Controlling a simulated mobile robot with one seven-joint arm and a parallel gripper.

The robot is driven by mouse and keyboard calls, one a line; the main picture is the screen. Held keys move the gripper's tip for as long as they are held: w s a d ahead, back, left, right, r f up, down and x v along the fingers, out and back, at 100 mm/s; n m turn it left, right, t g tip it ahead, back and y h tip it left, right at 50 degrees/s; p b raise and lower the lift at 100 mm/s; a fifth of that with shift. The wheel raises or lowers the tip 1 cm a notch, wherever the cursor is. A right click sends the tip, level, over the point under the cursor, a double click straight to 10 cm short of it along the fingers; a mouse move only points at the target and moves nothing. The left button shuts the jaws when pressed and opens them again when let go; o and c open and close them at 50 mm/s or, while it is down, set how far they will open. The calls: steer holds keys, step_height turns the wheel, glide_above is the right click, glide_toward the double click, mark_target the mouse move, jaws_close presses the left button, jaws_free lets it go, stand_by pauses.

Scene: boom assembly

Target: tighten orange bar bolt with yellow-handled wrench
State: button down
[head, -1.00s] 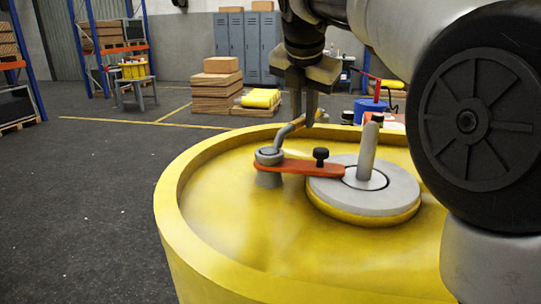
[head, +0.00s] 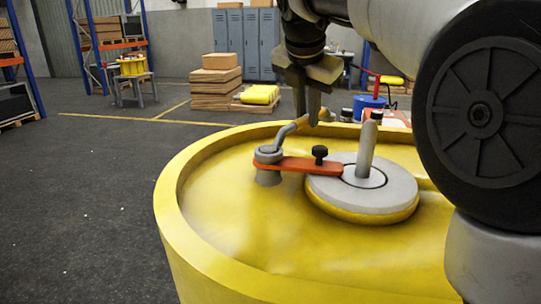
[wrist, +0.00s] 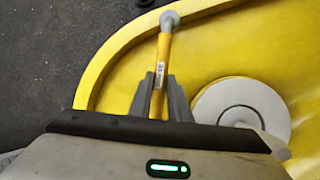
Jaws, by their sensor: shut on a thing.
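The wrench (head: 285,132) has a grey cranked shank, and its ring end sits over the bolt (head: 268,155) at the left end of the orange bar (head: 300,164). The ring hides the bolt's head. My gripper (head: 307,116) is at the far end of the wrench, behind the bar, with its fingers pointing down. In the wrist view my gripper (wrist: 160,98) is shut on the yellow handle (wrist: 161,62), one finger on each side. The wrench's grey end (wrist: 169,20) shows at the top of that view. The bar itself is not clear there.
The bar lies over a grey round disc (head: 325,195) with an upright grey post (head: 367,150) and a black knob (head: 320,153). All stand inside a yellow rimmed housing (head: 185,235). Open floor lies to the left. Stacked boxes (head: 215,85) and lockers stand far behind.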

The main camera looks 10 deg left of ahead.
steer(key=shift+s+d+r, duration=0.1)
steer(key=shift+s+d, duration=0.05)
steer(key=shift+d, duration=0.1)
steer(key=shift+m, duration=0.3)
steer(key=shift+s+d+m+p, duration=0.2)
steer(key=shift+d+m+p, duration=0.1)
steer(key=shift+h, duration=0.3)
steer(key=shift+s+d+m, duration=0.25)
steer(key=shift+d+m, duration=0.05)
steer(key=shift+d, duration=0.05)
steer(key=shift+p, duration=0.3)
steer(key=shift+s+d+m+h, duration=0.3)
steer(key=shift+m, duration=0.1)
steer(key=shift+d, duration=0.1)
steer(key=shift+s+d+m+p, duration=0.2)
steer(key=shift+s+m+p, duration=0.05)
steer(key=shift+m+p, duration=0.15)
